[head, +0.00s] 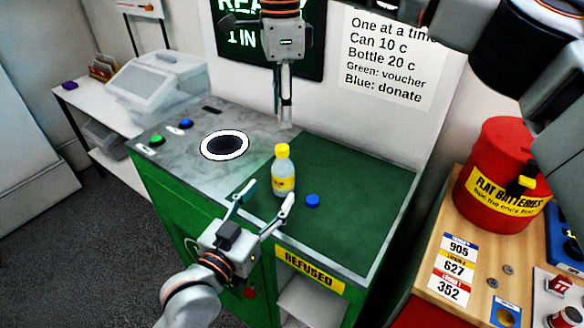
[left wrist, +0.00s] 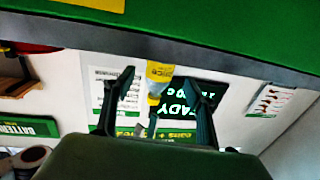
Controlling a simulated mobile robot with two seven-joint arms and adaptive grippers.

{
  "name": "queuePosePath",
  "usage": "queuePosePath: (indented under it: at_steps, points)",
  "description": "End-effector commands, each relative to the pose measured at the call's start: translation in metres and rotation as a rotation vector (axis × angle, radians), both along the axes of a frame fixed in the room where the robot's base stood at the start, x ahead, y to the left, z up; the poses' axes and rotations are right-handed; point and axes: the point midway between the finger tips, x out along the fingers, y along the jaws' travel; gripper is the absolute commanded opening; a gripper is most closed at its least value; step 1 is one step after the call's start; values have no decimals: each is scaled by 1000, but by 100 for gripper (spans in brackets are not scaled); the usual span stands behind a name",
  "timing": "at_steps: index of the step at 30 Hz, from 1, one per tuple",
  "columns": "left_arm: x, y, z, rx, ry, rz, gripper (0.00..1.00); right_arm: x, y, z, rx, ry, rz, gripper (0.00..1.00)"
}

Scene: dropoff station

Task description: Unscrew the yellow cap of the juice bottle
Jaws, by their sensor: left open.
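The juice bottle (head: 284,181), clear with a yellow label, stands upright on the green counter mat, with its yellow cap (head: 282,150) on top. My left gripper (head: 265,199) is open, low at the front of the bottle, its fingers pointing at it. In the left wrist view, which is upside down, the bottle (left wrist: 159,74) shows between the open fingers (left wrist: 157,80), with a gap on each side. My right gripper (head: 284,116) points straight down above and behind the cap, apart from it. Its fingers are seen edge-on, so their opening is unclear.
A blue cap (head: 312,201) lies on the green mat (head: 355,190) right of the bottle. A round white-rimmed hole (head: 225,145) is in the grey counter to the left. A red battery bin (head: 498,175) stands on the wooden table at right. The mat's right side is clear.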

Motion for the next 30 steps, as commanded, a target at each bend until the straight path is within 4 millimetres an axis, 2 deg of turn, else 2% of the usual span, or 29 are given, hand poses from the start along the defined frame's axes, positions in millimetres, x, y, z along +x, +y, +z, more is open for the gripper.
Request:
queuePosePath:
  at_steps: [16, 21, 29, 30]
  points:
    - [60, -30, 0, -1, 0, 1, 56, 0, 0, 0, 0, 0, 1, 33]
    - [67, -35, 0, 0, 0, 1, 56, 0, 1, 0, 0, 0, 1, 33]
    - [68, -35, 0, 0, 0, 0, 56, 0, 1, 0, 1, 0, 1, 33]
    - [68, -35, 0, 0, 0, 0, 48, 0, 1, 0, 1, 0, 1, 33]
